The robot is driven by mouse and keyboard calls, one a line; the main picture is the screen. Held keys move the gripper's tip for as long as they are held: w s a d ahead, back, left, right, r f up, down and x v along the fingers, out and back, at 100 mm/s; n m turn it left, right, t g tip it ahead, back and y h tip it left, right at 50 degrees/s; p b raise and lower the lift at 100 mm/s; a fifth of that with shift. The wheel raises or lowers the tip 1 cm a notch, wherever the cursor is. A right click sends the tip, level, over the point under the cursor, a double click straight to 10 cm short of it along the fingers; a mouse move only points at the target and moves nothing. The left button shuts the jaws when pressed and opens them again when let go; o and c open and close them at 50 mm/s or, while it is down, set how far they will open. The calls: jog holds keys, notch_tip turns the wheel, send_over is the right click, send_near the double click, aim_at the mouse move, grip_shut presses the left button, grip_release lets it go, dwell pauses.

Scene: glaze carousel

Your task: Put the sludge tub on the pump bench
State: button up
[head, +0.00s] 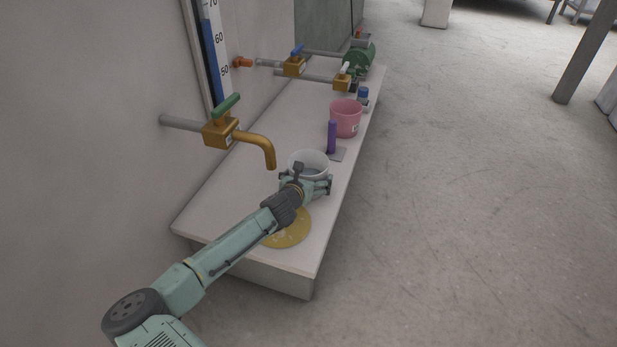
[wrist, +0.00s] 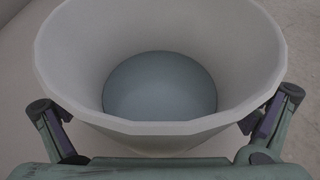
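A white, tapered tub (head: 309,158) with grey-blue contents stands upright over the near half of the low, pale bench (head: 220,215). I cannot tell whether its base touches the bench. In the wrist view the tub (wrist: 160,122) fills the picture, its round grey contents low inside. My gripper (head: 306,183) has one finger on each side of the tub, and in the wrist view both pads of my gripper (wrist: 163,122) lie against its outer wall just below the rim. A pink tub (head: 346,118) with a small label stands farther along the bench.
A purple post on a grey plate (head: 332,138) stands between the tubs. A brass tap (head: 250,136) with a green handle reaches out from the wall. A yellow disc (head: 287,232) lies on the near bench. Valves, pipes and a green pump (head: 359,60) are farther back.

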jog(key=shift+r, duration=0.2)
jog(key=p+v, duration=0.3)
jog(key=v, duration=0.9)
